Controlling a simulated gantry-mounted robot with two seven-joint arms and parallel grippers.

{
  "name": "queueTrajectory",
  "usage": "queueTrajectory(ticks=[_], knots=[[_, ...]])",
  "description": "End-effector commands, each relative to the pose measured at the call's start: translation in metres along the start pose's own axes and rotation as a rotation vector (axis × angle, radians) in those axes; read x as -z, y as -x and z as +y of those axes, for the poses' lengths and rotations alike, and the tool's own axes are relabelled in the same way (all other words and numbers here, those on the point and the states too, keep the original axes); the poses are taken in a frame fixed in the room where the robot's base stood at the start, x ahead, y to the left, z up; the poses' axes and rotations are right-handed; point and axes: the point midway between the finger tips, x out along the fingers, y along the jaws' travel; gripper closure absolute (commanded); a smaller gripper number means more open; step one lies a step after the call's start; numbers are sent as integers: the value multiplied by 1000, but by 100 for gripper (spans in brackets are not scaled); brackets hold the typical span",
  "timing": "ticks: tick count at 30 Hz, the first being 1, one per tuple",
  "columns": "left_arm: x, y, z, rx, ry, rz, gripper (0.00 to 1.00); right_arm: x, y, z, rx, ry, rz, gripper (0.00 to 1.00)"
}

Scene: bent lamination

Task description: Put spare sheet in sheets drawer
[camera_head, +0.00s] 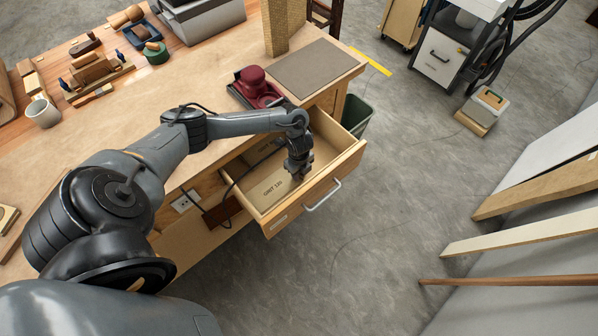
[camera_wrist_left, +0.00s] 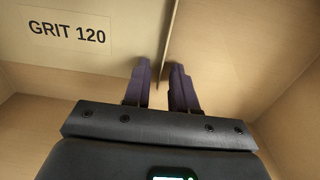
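The sheets drawer (camera_head: 318,196) is pulled out from the bench, with a metal handle on its front. Flat tan pieces lie on its floor; a GRIT 120 label (camera_head: 273,188) shows on one, and the label also shows in the left wrist view (camera_wrist_left: 67,33). My left gripper (camera_head: 298,174) points down inside the drawer. In the left wrist view its two dark fingers (camera_wrist_left: 161,68) stand a little apart, with the edge of a thin upright tan panel between them. I cannot tell whether this is a sheet or a divider. My right gripper is out of view.
A maroon sander (camera_head: 256,85) and a grey mat (camera_head: 305,68) are on the bench above the drawer. A green bin (camera_head: 356,114) stands behind the drawer. Boards lean at the right; the floor before the drawer is clear.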

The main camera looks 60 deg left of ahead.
Motion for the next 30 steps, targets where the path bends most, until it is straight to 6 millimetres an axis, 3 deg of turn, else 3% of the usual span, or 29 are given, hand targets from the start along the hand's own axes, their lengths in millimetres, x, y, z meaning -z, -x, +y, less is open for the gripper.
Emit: queueTrajectory(ticks=[8, 13, 30], knots=[[0, 1, 0, 0, 0, 0, 73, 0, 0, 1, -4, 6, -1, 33], [0, 11, 0, 1, -2, 0, 73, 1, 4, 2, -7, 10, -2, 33], [0, 105, -1, 2, -1, -1, 73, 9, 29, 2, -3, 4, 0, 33]])
